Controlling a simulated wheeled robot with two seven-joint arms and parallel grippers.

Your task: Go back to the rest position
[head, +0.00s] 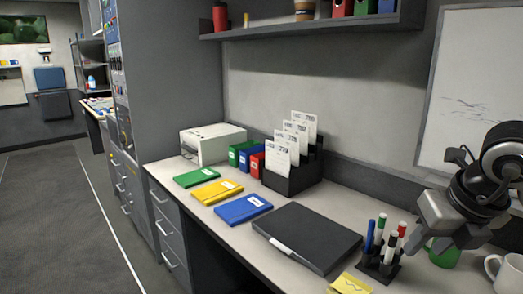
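My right gripper (428,224) is at the right edge, with its dark arm coming in from the right. It is above the desk, near the marker holder (379,262) and in front of part of a green mug (444,254). I see nothing clearly held in it, and its finger gap is not clear from this angle. My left gripper and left arm are not in view.
The desk (303,277) holds a black laptop-like slab (307,237), green, yellow and blue folders, a black card rack (293,180) and a white printer-like box (213,144). A white mug (507,272) stands at the lower right. The floor (60,225) at left is clear.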

